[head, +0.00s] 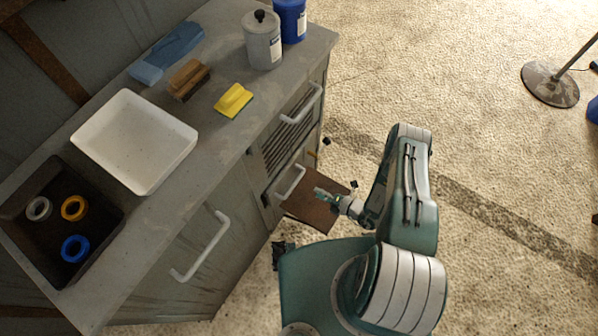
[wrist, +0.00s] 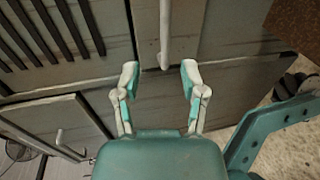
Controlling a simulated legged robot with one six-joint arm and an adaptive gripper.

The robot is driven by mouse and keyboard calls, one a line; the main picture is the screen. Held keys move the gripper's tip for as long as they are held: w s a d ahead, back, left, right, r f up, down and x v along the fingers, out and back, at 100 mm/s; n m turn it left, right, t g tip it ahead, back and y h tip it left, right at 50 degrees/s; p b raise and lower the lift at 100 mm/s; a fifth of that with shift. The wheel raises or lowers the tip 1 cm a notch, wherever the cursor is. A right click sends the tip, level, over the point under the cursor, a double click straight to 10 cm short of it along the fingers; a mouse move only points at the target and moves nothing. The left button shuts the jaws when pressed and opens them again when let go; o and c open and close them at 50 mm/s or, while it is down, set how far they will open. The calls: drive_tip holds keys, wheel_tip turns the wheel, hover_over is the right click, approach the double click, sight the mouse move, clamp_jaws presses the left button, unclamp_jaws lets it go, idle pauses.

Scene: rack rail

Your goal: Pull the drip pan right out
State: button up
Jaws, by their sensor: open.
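The grey cabinet has a low front panel with a white bar handle (head: 291,182), below a slatted panel (head: 285,135). This low panel looks like the front of the drip pan; the pan's inside is hidden. My gripper (head: 318,193) is open just to the right of the handle in the head view. In the wrist view the bar handle (wrist: 165,35) comes down from the top edge, and its near end lies between the open fingertips of my gripper (wrist: 160,75). Neither finger visibly touches it.
Another white handle (head: 302,104) sits on the slatted panel, and a larger one (head: 202,247) on the door to the left. A brown mat (head: 325,207) lies on the floor below my gripper. The carpet (head: 480,150) to the right is mostly clear.

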sight(295, 183)
drive_tip(key=shift+m, duration=0.3)
drive_tip(key=x, duration=1.1)
drive_tip(key=shift+s+f, duration=0.15)
drive_tip(key=shift+f, duration=0.2)
clamp_jaws()
